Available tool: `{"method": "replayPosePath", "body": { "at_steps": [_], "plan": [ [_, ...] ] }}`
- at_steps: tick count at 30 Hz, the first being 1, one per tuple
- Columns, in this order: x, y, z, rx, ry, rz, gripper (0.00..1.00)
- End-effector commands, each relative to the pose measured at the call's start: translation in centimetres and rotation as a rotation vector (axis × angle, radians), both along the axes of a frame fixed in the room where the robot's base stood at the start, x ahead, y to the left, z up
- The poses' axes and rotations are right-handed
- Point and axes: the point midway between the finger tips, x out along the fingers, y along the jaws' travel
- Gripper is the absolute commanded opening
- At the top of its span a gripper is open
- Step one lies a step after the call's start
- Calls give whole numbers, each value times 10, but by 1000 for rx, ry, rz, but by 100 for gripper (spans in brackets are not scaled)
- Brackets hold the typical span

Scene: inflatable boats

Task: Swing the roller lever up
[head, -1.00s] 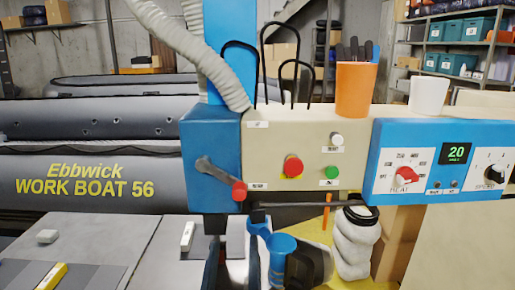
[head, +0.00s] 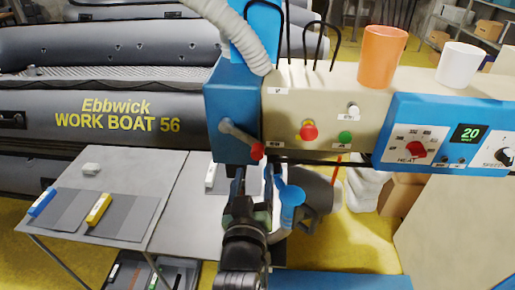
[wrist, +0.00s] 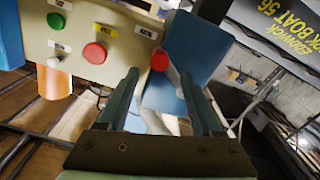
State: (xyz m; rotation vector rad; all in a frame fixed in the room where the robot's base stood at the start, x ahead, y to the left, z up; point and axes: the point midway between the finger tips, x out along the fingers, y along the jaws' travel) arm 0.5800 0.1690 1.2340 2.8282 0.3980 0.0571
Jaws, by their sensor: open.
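The roller lever is a grey bar (head: 238,137) with a red knob (head: 257,151), on the front of the blue housing (head: 232,105). It slopes down to the right, with the knob at its lower end. My gripper (head: 254,173) is open just below the knob, fingers pointing up at the machine. In the wrist view the red knob (wrist: 160,60) shows between and just beyond the two fingertips (wrist: 160,76). I see no contact with it.
A blue jointed part (head: 290,195) hangs close to the right of my gripper. Red (head: 309,132) and green (head: 345,137) buttons sit on the beige panel to the right. An orange cup (head: 382,57) and white cup (head: 460,64) stand on top. A grey table (head: 165,200) lies left.

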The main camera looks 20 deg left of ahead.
Motion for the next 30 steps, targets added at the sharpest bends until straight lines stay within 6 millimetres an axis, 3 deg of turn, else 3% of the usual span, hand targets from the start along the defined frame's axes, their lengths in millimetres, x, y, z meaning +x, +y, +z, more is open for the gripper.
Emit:
{"method": "replayPosePath", "body": {
  "at_steps": [6,12,26,30],
  "plan": [
    [36,11,2,-2,-2,2,67],
    [58,18,1,-1,-2,2,67],
    [68,20,0,2,0,0,67],
    [68,20,0,1,-1,0,45]
  ]
}}
